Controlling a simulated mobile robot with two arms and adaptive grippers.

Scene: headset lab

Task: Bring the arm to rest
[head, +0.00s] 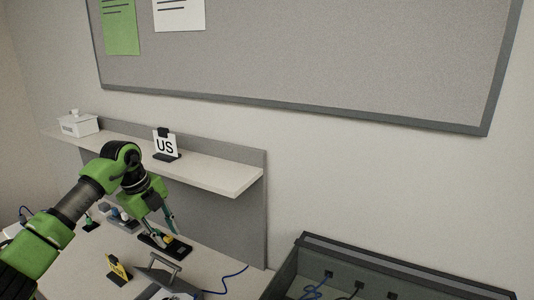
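My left arm comes in from the left, and my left gripper (163,230) points down over a small black tray (178,249) on the table. Its two fingers look spread apart. A small yellow piece (167,239) sits on the tray close below the fingertips; I cannot tell whether a finger touches it. My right gripper is not in view.
A shelf (215,174) with a "US" sign (165,146) and a white box (78,124) stands behind the arm. A yellow sign (117,270) and a grey handled item (165,278) are in front. A dark bin (400,272) with cables is at right.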

